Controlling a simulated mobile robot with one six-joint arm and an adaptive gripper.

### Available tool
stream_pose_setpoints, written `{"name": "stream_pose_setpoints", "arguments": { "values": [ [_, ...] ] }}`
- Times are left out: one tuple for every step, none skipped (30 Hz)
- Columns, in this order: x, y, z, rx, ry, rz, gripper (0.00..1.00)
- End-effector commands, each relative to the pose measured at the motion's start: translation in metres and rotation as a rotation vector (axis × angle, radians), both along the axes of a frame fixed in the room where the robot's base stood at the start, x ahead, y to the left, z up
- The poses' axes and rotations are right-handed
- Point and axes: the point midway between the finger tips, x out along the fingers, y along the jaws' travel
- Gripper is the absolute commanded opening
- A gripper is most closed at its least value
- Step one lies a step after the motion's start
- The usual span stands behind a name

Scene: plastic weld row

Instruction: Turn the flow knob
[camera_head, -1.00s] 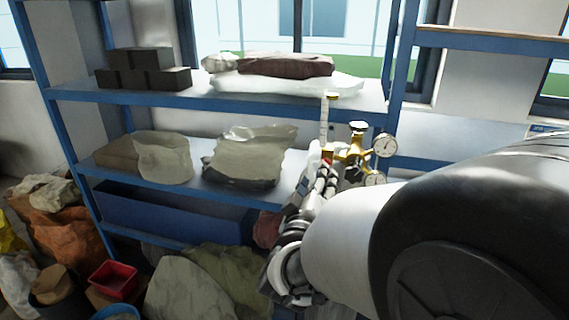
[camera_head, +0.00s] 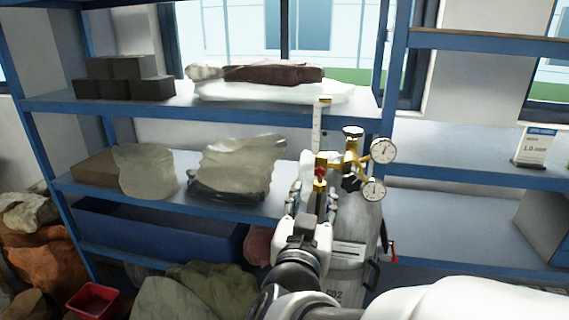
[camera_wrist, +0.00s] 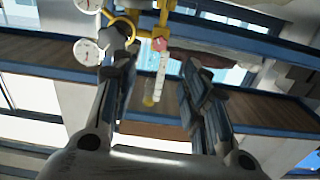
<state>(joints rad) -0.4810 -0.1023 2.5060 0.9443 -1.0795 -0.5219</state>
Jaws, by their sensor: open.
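The flow knob (camera_head: 320,173) is a small red knob on the brass regulator (camera_head: 352,160) of a grey gas cylinder (camera_head: 352,250). A clear flow tube (camera_head: 317,130) rises above it, and two round gauges (camera_head: 383,150) sit to its right. My gripper (camera_head: 311,195) is open just below and in front of the knob. In the wrist view the knob (camera_wrist: 158,44) shows reddish, near the level of the tips and between the open fingers (camera_wrist: 160,62). I cannot tell whether a finger touches it.
Blue shelving (camera_head: 150,103) stands behind, holding dark blocks (camera_head: 125,78) and wrapped bags (camera_head: 235,165). A sign card (camera_head: 535,147) stands on the right shelf. Sacks and a red bin (camera_head: 92,300) crowd the floor at lower left.

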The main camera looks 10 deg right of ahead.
Motion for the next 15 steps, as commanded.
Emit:
{"name": "stream_pose_setpoints", "arguments": {
  "values": [
    [0.012, -0.006, -0.002, -0.001, 0.0, -0.007, 0.42],
    [0.018, -0.007, -0.002, -0.002, 0.0, -0.006, 0.42],
    [0.027, -0.011, -0.002, -0.002, 0.0, -0.006, 0.42],
    [0.033, -0.013, -0.003, -0.002, 0.001, -0.006, 0.42],
    [0.039, -0.014, -0.002, -0.001, 0.001, -0.005, 0.42],
    [0.047, -0.017, -0.002, -0.002, 0.0, -0.005, 0.42],
    [0.054, -0.019, -0.002, -0.002, 0.001, -0.005, 0.42],
    [0.059, -0.021, -0.003, -0.003, 0.001, -0.004, 0.42],
    [0.067, -0.023, -0.002, -0.001, 0.0, -0.004, 0.42],
    [0.072, -0.025, -0.002, -0.002, 0.001, -0.004, 0.42],
    [0.077, -0.026, -0.002, -0.002, 0.001, -0.003, 0.42],
    [0.083, -0.028, -0.002, -0.002, 0.001, -0.003, 0.42],
    [0.088, -0.029, -0.002, -0.002, 0.0, -0.003, 0.42],
    [0.091, -0.03, -0.001, -0.003, 0.0, -0.002, 0.42],
    [0.096, -0.031, -0.001, -0.002, 0.0, -0.001, 0.42]
  ]
}}
